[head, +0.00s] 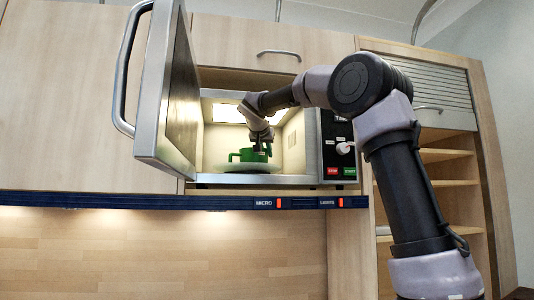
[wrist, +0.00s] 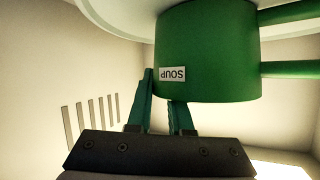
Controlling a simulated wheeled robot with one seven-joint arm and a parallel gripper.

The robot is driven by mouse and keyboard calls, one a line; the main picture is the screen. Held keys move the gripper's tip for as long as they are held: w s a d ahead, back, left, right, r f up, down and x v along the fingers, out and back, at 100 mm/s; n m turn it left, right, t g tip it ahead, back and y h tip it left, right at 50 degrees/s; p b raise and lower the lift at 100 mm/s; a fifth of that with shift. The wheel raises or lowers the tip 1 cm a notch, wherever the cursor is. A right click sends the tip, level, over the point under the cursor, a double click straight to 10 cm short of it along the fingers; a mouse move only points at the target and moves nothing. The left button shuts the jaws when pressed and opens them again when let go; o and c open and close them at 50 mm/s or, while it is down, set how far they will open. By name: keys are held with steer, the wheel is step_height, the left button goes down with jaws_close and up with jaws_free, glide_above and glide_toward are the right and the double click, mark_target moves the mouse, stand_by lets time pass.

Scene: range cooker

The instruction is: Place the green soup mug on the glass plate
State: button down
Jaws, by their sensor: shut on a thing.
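The green soup mug (head: 248,156) is inside the open microwave, upright, over the glass plate (head: 236,168). My gripper (head: 265,148) reaches in from above and is shut on the mug's rim. In the wrist view, which is upside down, my gripper (wrist: 161,98) has one finger outside the mug wall and the other partly hidden behind it. The mug (wrist: 210,50) shows its SOUP label and a handle at the right. The plate (wrist: 125,18) shows at the top. I cannot tell whether the mug's base touches the plate.
The microwave door (head: 158,95) stands wide open on the left. The control panel (head: 338,145) is at the right of the opening, close to my arm. Pale side walls with vent slots (wrist: 90,125) enclose the cavity. Wooden cabinets surround the microwave.

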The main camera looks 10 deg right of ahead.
steer(key=c, duration=0.8)
jaws_free()
steer(key=v, duration=1.2)
steer(key=s+d+f+g+y, duration=0.2)
steer(key=s+d+f, duration=0.3)
steer(key=s+f, duration=0.9)
steer(key=s+d+f+n+g+y, duration=0.1)
steer(key=s+d+f+g+y, duration=0.2)
steer(key=s+f, duration=1.1)
step_height(320, 180, down, 5)
steer(key=shift+s+d+f+y, duration=0.2)
steer(key=shift+d+f+y, duration=0.05)
steer(key=shift+d+y, duration=0.65)
